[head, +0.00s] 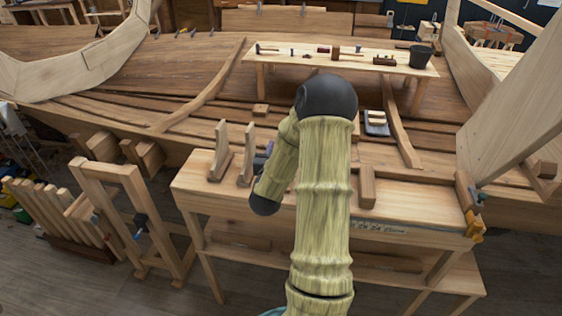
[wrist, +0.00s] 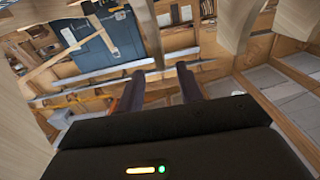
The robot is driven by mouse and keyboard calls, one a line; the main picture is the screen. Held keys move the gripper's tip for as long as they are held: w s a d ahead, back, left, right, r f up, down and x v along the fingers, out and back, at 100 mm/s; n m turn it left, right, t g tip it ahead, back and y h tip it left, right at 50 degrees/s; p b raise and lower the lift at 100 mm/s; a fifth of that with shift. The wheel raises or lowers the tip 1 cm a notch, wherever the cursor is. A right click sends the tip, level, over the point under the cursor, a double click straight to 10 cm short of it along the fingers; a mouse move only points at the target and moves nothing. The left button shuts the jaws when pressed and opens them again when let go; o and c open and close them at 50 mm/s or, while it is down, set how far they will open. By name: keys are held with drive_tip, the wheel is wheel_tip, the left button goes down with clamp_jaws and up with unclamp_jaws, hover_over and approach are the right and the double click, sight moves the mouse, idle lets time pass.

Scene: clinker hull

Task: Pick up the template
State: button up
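No piece is clearly identifiable as the template. Two upright, tapered wooden pieces (head: 221,151) (head: 247,154) stand on the left part of the workbench (head: 410,200), and either could be it. My arm crosses the middle of the bench in the head view and hides part of its top. My gripper (wrist: 161,69) shows in the wrist view with its two dark fingers apart and nothing seen held between them. In the head view my gripper is mostly hidden behind my arm. The wrist view looks out across the workshop, and neither upright piece can be made out there.
A wooden block (head: 367,187) lies on the bench right of my arm. A clamp (head: 475,228) sits at the bench's right end. The planked hull (head: 90,55) rises behind. A tool table (head: 290,59) with a dark bucket (head: 420,56) stands farther back. A wooden frame (head: 125,205) stands left.

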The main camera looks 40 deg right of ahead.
drive_tip(key=shift+w+d, duration=0.5)
drive_tip(key=shift+d, duration=0.05)
drive_tip(key=shift+w+d+r+p, duration=0.1)
drive_tip(key=shift+w+d+p, duration=0.15)
drive_tip(key=shift+p, duration=0.2)
drive_tip(key=p+x, duration=0.2)
drive_tip(key=x, duration=0.1)
drive_tip(key=shift+w+d+r, duration=0.1)
drive_tip(key=shift+d, duration=0.05)
drive_tip(key=shift+w+d, duration=0.4)
clamp_jaws()
